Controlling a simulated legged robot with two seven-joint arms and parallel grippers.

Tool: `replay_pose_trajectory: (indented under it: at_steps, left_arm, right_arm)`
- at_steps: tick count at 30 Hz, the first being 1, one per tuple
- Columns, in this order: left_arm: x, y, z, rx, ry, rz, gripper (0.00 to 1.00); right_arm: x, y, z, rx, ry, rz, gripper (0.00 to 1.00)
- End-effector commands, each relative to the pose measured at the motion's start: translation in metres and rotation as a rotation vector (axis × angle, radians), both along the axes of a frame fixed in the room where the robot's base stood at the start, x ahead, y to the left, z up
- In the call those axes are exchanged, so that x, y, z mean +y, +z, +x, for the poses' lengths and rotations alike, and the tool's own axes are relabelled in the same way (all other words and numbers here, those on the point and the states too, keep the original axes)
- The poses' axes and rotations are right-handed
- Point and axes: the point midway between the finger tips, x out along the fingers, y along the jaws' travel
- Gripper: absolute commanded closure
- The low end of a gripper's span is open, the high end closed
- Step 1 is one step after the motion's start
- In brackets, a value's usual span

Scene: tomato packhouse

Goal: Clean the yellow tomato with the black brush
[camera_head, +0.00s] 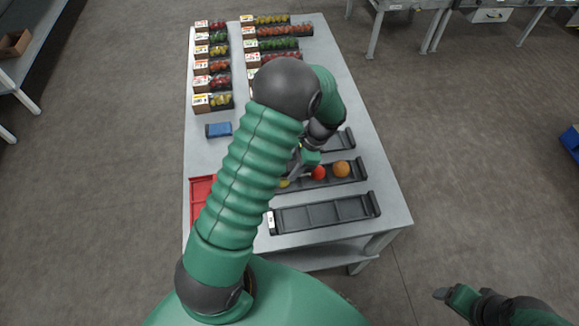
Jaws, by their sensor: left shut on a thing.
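The yellow tomato (284,183) shows only in part, low in the middle dark tray (352,183), beside my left forearm. My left gripper (298,172) is just above it, pointing down, and is shut on a dark thing that appears to be the black brush. My arm hides most of the brush, and I cannot tell whether it touches the tomato. A red tomato (318,173) and an orange tomato (341,169) sit in the same tray to the right. My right gripper (447,294) is empty, off the table at the lower right; its jaw opening is unclear.
An empty dark tray (325,224) lies at the near edge, another tray (348,140) farther back, partly hidden. A red tray (201,189) and a blue block-like object (219,130) are at the left. Several packed tomato boxes (214,67) fill the far end.

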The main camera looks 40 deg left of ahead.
Motion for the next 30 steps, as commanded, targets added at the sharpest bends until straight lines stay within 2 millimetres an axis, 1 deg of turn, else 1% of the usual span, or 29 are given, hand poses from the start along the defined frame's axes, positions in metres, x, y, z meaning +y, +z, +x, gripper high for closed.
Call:
replay_pose_trajectory:
  at_steps: [7, 27, 30]
  left_arm:
    - [0.002, 0.001, -0.002, 0.001, 0.001, 0.0, 0.96]
    - [0.027, 0.001, -0.033, 0.002, 0.001, 0.001, 0.96]
    - [0.028, 0.0, -0.035, 0.001, 0.001, 0.001, 0.96]
  right_arm:
    - [0.0, 0.001, 0.0, 0.0, 0.0, 0.0, 0.25]
    - [0.0, 0.014, 0.0, 0.0, 0.0, 0.0, 0.25]
    - [0.0, 0.014, 0.0, 0.0, 0.0, 0.0, 0.25]
